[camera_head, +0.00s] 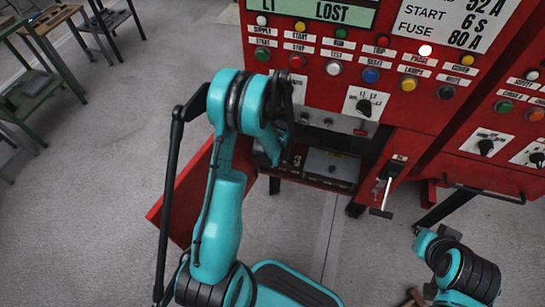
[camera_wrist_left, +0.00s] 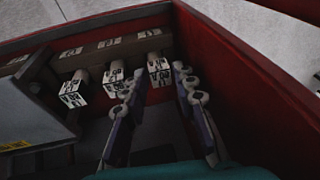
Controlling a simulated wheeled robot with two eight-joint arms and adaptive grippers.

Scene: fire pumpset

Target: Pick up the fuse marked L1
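Three pale fuses with printed labels stand in a row on a rail in the left wrist view: left (camera_wrist_left: 73,92), middle (camera_wrist_left: 114,80) and right (camera_wrist_left: 158,70). Their markings are too small and dark to read, so I cannot tell which is L1. My left gripper (camera_wrist_left: 160,88) is open, its two fingers spread. The fingertips are near the right fuse, which shows between them; I see no grip on it. In the head view my left arm reaches into the open red cabinet, and its gripper is mostly hidden.
The compartment's red wall (camera_wrist_left: 240,75) stands close on the gripper's right. A grey box with a yellow label (camera_wrist_left: 30,125) is at left. In the head view are a red control panel (camera_head: 325,88), an open red door (camera_head: 190,195) and a lever handle (camera_head: 381,211).

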